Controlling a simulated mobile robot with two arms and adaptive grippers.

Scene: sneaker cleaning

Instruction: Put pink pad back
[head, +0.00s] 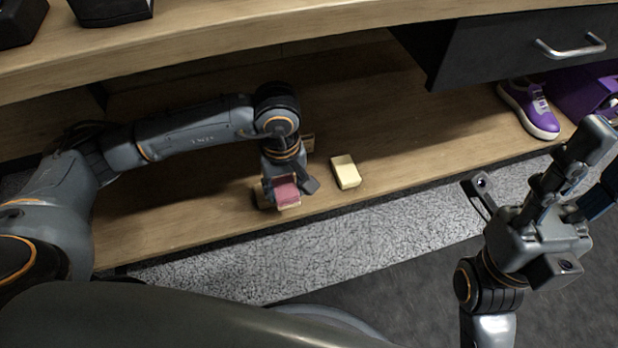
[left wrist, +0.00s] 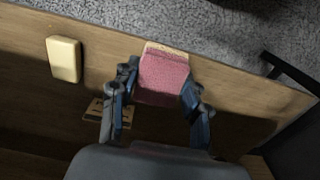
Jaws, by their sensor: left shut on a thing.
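The pink pad (head: 287,194) has a pink-red face and a pale tan edge. It is in my left gripper (head: 286,188), over the front part of the low wooden shelf (head: 215,228). In the left wrist view the pink pad (left wrist: 165,78) sits between the two fingers, which are shut on its sides. I cannot tell whether its underside touches the shelf. My right gripper (head: 600,165) is at the right, in front of the shelf, with its fingers apart and nothing visible between them.
A pale yellow block (head: 345,172) lies on the shelf right of the pink pad. A small tan piece with dark marks (left wrist: 112,112) lies behind the left gripper. Purple sneakers (head: 533,106) stand at the right under a dark drawer (head: 520,50). An upper wooden board (head: 200,48) overhangs the shelf.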

